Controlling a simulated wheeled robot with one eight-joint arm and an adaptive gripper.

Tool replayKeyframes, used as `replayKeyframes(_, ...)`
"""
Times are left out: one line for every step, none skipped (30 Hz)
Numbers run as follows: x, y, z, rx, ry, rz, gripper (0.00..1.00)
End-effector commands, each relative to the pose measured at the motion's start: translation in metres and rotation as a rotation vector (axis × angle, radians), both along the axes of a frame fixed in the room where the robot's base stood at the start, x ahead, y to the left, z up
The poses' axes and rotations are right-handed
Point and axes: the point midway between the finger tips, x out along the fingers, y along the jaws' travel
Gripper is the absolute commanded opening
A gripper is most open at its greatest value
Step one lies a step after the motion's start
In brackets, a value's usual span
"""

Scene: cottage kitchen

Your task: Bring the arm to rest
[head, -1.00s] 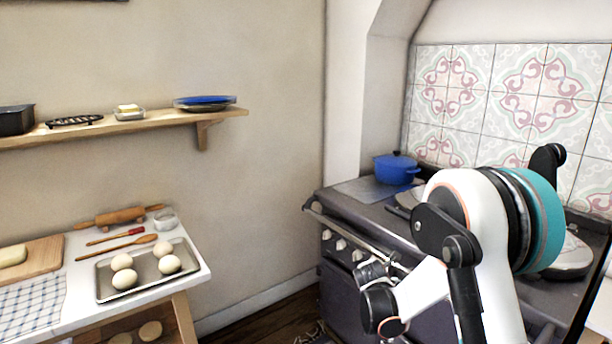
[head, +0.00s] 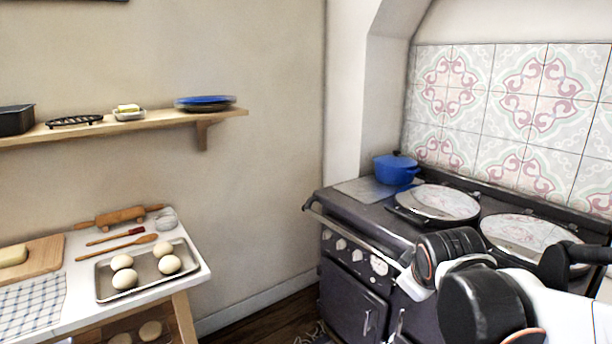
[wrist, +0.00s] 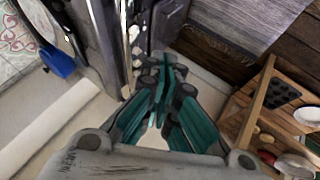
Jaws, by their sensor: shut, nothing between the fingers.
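My gripper (wrist: 166,85) shows in the wrist view with its teal and grey fingers drawn together at the tips. It is shut and empty, and nothing lies between the fingertips. In the head view my arm is at the lower right, in front of the range cooker (head: 350,287). I cannot make out my fingers in the head view. The arm hides part of the cooker's front and its right side.
A blue pot (head: 396,168) stands at the cooker's back left, beside two round lids (head: 438,202). At left, a table (head: 190,283) holds a tray (head: 187,251) of dough balls, a rolling pin (head: 120,216) and a board. A wall shelf (head: 150,119) holds dishes. Floor shows between table and cooker.

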Motion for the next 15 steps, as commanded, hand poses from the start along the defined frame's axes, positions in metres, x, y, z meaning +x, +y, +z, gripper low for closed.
replayKeyframes(-0.019,0.000,0.002,0.044,0.003,-0.040,0.00)
replayKeyframes(-0.029,0.001,0.003,0.072,0.004,-0.065,0.00)
replayKeyframes(-0.041,0.002,0.004,0.109,0.007,-0.098,0.00)
replayKeyframes(-0.051,0.002,0.004,0.136,0.009,-0.123,0.00)
replayKeyframes(-0.061,0.003,0.004,0.165,0.012,-0.149,0.00)
replayKeyframes(-0.073,0.004,0.003,0.202,0.015,-0.182,0.00)
replayKeyframes(-0.083,0.005,0.003,0.229,0.017,-0.209,0.00)
replayKeyframes(-0.092,0.006,0.002,0.255,0.020,-0.234,0.00)
replayKeyframes(-0.104,0.007,0.000,0.293,0.023,-0.268,0.00)
replayKeyframes(-0.113,0.008,-0.001,0.318,0.027,-0.293,0.00)
replayKeyframes(-0.122,0.009,-0.003,0.342,0.030,-0.318,0.00)
replayKeyframes(-0.132,0.010,-0.005,0.375,0.035,-0.349,0.00)
replayKeyframes(-0.139,0.011,-0.007,0.397,0.036,-0.370,0.00)
replayKeyframes(-0.145,0.012,-0.009,0.416,0.039,-0.390,0.00)
replayKeyframes(-0.153,0.013,-0.011,0.440,0.042,-0.415,0.00)
